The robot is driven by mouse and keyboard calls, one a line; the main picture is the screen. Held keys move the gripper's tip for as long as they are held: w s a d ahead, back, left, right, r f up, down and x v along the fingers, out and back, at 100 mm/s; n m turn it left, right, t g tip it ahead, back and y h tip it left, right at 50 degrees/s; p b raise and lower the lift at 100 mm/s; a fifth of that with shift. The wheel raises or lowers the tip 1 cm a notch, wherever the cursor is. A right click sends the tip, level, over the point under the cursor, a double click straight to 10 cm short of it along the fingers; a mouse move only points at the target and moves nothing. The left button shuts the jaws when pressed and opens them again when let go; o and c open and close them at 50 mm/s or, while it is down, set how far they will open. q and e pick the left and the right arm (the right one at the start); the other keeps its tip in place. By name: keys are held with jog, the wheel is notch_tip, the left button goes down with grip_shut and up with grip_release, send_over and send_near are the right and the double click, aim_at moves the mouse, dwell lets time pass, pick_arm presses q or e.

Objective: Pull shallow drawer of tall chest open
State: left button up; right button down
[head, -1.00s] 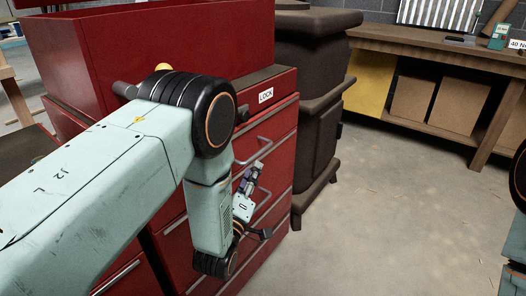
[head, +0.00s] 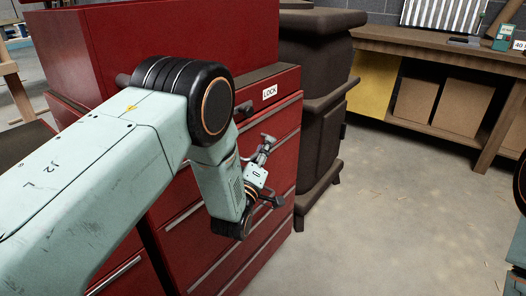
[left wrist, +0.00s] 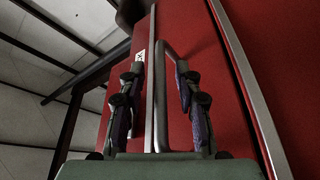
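The tall red metal chest (head: 215,45) stands at centre left in the head view, with several stacked drawers. A shallow drawer front (head: 285,118) lies below the top edge and looks closed. My left gripper (head: 267,142) is in front of the drawer fronts and hides much of the handle there. In the left wrist view the left gripper (left wrist: 158,85) is open, its two padded fingers on either side of a grey bar handle (left wrist: 161,110). Gaps show between fingers and handle. The handle stands out from a red drawer front (left wrist: 200,60). My right gripper is out of view.
A white LOCK label (head: 269,92) is on the chest's upper front. A dark brown stove-like cabinet (head: 312,110) stands just right of the chest. A wooden workbench (head: 430,50) with boxes beneath is at the back right. The concrete floor (head: 370,220) in front is clear.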

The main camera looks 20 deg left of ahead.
pick_arm(q)
grip_shut()
dwell(0.7)
